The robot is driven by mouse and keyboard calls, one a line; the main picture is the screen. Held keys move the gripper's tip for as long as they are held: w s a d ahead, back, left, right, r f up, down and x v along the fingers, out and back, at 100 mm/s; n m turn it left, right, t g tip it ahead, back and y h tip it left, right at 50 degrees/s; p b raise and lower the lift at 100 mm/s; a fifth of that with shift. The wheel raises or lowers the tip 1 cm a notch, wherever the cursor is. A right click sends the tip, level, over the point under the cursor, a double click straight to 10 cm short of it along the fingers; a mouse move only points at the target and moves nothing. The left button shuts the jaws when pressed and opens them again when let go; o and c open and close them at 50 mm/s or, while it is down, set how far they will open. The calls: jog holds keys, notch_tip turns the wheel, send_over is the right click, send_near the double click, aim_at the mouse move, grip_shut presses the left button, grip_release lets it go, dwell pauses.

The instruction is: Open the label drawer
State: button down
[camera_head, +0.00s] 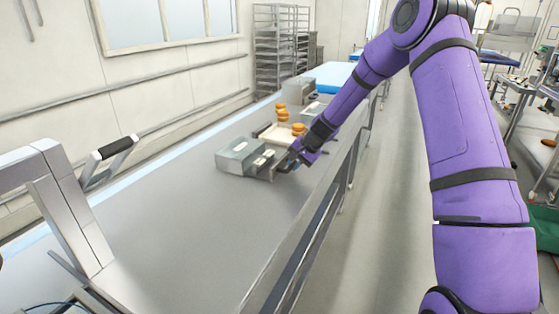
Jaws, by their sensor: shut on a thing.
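A small grey metal box (238,154) stands on the long grey counter. The label drawer (263,166) juts out of its right side, and pale pieces like labels show inside, so it stands at least partly open. My gripper (284,166) comes in from the right, low over the counter, at the drawer's outer end. Its fingers are dark and small in this view. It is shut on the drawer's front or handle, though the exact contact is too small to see.
Orange round items (282,112) stand behind the box, with another orange stack (298,129) on a pale tray close to my forearm. A second grey box (297,90) stands farther back. The counter (190,225) is clear in front. A metal frame with a black handle (118,146) rises at left.

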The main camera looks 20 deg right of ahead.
jog(key=shift+s+d, duration=2.2)
jog(key=c, duration=1.1)
grip_release()
jog(key=v, duration=1)
jog(key=shift+s+r, duration=0.15)
jog(key=shift+r, duration=0.2)
jog(key=shift+d, duration=0.1)
